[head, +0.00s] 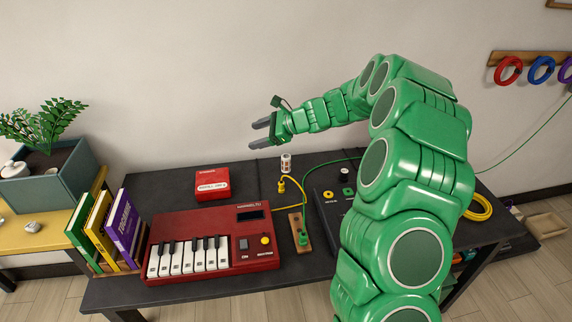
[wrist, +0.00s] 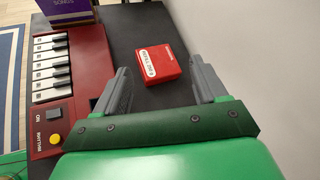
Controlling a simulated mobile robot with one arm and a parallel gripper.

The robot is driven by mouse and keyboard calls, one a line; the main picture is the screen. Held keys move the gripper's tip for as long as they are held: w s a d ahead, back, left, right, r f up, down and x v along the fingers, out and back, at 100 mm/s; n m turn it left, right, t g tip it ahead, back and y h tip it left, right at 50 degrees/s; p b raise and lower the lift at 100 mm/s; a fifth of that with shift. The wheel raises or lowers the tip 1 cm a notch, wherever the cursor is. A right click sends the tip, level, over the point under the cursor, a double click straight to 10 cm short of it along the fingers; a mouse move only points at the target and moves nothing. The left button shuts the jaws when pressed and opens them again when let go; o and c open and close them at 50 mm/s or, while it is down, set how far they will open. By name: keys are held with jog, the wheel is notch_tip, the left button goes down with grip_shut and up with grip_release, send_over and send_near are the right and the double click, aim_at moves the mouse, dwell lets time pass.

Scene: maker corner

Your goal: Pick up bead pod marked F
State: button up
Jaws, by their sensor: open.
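I cannot make out a pod with a readable F in either view. A small pale cylinder (head: 286,163) with dark and reddish marks stands upright near the table's back edge in the head view; its marks are too small to read. My gripper (head: 253,135) is open and empty, raised above the back of the table and pointing left. In the wrist view its two fingers (wrist: 160,84) stand wide apart, with a red box (wrist: 161,63) seen between them, farther off. The red box (head: 212,184) lies on the table, left of the cylinder.
A red toy keyboard (head: 210,240) fills the table's front middle. Books (head: 103,229) stand at its left. A small wooden board with a green knob (head: 303,238), a yellow plug with cable (head: 281,186) and a dark control box (head: 330,200) lie right. Bare dark tabletop (head: 165,188) surrounds the red box.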

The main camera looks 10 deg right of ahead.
jog(key=w+d+f+m+t, duration=0.2)
jog(key=w+d+f+m, duration=0.2)
jog(key=w+d+f, duration=0.3)
jog(key=m+t+h, duration=0.2)
jog(key=m+t, duration=0.1)
jog(key=m, duration=0.2)
send_over(288, 157)
jog(key=s+d, duration=0.3)
notch_tip(288, 157, down, 6)
notch_tip(288, 157, down, 8)
jog(key=shift+r, duration=0.1)
jog(key=shift+f+x, duration=0.15)
jog(key=shift+x, duration=1.75)
jog(key=shift+f+x, duration=0.15)
jog(key=shift+x, duration=1.8)
jog(key=shift+s, duration=0.15)
jog(key=shift+d+r, duration=0.1)
jog(key=c, duration=1.1)
jog(key=shift+o, duration=0.2)
